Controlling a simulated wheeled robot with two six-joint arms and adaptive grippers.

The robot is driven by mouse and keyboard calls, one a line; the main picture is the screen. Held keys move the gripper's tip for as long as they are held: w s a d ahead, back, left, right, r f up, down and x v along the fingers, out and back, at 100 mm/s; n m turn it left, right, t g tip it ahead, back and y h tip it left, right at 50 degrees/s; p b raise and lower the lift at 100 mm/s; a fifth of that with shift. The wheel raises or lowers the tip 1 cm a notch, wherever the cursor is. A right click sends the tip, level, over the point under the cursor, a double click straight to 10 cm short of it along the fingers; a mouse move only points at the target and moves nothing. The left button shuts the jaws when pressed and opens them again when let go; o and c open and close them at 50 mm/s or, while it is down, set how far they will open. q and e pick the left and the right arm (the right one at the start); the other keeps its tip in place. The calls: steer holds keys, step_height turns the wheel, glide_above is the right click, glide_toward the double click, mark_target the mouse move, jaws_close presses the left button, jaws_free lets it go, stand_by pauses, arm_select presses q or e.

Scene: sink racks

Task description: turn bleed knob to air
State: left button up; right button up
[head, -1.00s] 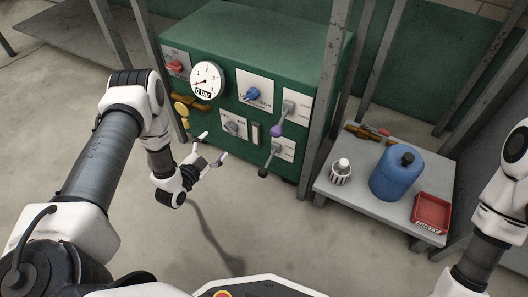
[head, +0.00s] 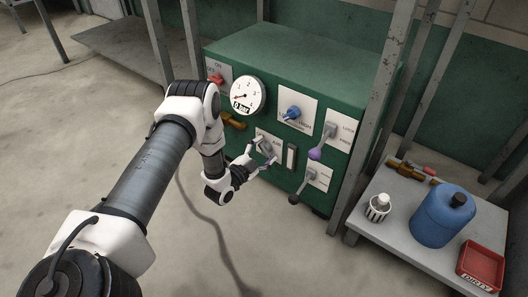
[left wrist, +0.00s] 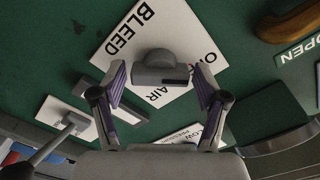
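The bleed knob (left wrist: 160,66) is a grey round knob with a bar-like grip on a white plate (left wrist: 125,42) marked BLEED. The word AIR is below it in the left wrist view; another word starting with O, to its right, is partly covered. The knob's bar lies nearly level across that view, with a small dark mark by its right end. My left gripper (left wrist: 161,84) is open, its fingers on either side of the knob, with gaps visible. In the head view my left gripper (head: 262,152) is at the knob's plate and partly hides it. My right gripper is out of view.
The green cabinet (head: 300,62) also carries a gauge (head: 246,96), a blue knob (head: 291,113), a purple-tipped lever (head: 315,153) and a black-tipped lever (head: 294,199) close by. A grey post stands right. A side table holds a blue jug (head: 441,218) and red tray (head: 482,266).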

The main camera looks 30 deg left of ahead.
arm_select(q)
steer(key=c, duration=0.7)
